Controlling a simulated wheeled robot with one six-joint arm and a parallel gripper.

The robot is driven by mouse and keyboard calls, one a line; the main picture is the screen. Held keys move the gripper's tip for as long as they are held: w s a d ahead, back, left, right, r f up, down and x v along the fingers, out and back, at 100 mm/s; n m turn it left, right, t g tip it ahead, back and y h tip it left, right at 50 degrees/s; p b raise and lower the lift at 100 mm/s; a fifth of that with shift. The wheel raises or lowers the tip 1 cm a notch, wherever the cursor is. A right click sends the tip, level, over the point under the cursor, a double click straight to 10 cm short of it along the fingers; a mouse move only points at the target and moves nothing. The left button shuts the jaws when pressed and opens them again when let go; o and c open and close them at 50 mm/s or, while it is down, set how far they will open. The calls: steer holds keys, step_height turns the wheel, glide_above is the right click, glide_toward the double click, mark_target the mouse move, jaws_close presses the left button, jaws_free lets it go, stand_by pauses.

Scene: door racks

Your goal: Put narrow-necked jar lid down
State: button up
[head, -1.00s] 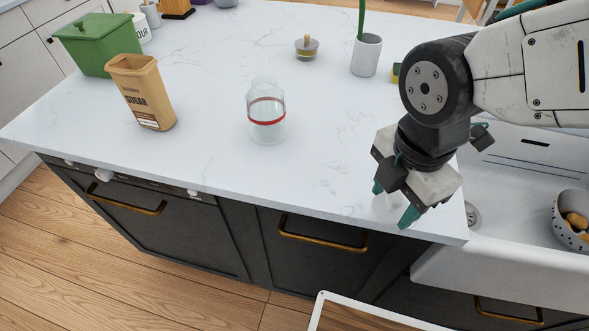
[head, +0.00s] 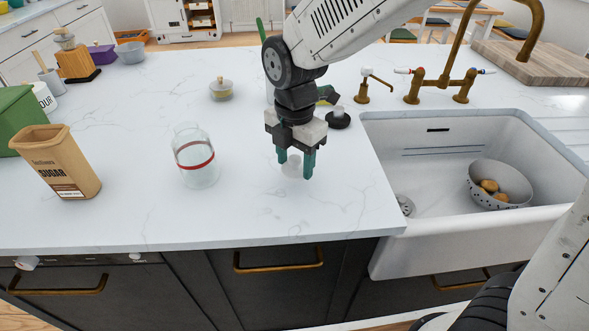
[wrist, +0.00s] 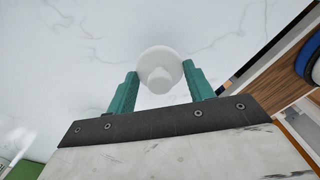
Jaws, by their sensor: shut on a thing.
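The narrow-necked jar lid (wrist: 160,62) is a pale round disc with a short knob, seen between the two green fingers in the wrist view. My gripper (head: 295,166) is shut on it, fingers pointing down over the white counter. In the head view the lid (head: 292,168) looks clear and faint at the fingertips. I cannot tell whether it touches the counter. The clear glass jar (head: 198,168) with a red band stands upright and open to the left of my gripper, apart from it.
The white counter (head: 240,215) is clear in front of my gripper. A sugar box (head: 62,165) and green container (head: 18,115) stand at left. A small lidded glass jar (head: 221,90) stands behind. The sink (head: 440,185) with a colander (head: 500,178) is at right.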

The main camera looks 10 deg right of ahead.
mark_target(295, 170)
steer(key=shift+w, duration=0.25)
steer(key=shift+f, duration=1.75)
steer(key=shift+f, duration=0.15)
steer(key=o, duration=0.9)
steer(key=shift+o, duration=0.2)
step_height(295, 170, up, 12)
steer(key=shift+d+r, duration=0.1)
steer(key=shift+r, duration=0.1)
